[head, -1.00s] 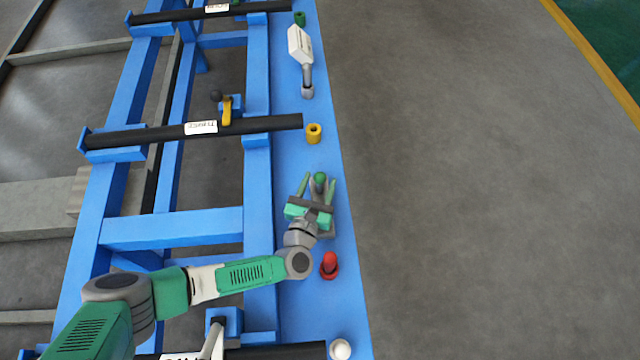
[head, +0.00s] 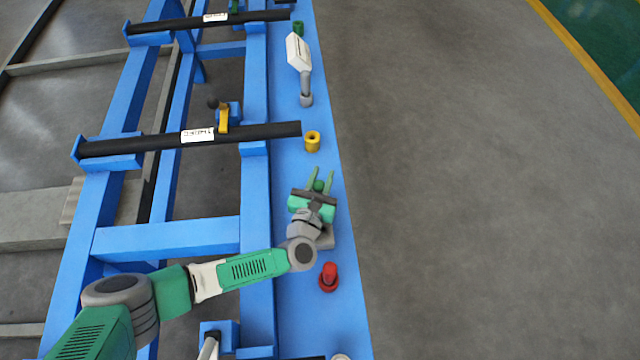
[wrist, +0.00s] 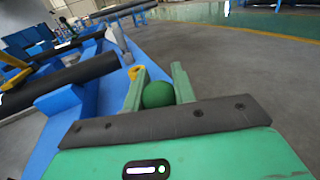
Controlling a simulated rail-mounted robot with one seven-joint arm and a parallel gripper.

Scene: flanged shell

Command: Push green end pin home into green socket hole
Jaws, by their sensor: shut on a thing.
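My gripper (head: 319,177) is over the blue shelf, its two green fingers pointing away towards the far end. It is shut on the green end pin, whose rounded green head (head: 319,185) shows between the fingers. In the wrist view the pin (wrist: 158,94) is a green ball between the finger pads; its lower part is hidden. A green ring-shaped socket (head: 298,28) stands far up the shelf, well apart from the pin. Its hole is too small to make out.
A yellow socket (head: 312,141) with an open hole stands just beyond my gripper. Farther is a white-and-grey tool-like object (head: 299,55). A red pin or socket (head: 329,277) and a grey block (head: 324,238) are nearer. Black pipes (head: 250,132) cross the blue frame. The right floor is clear.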

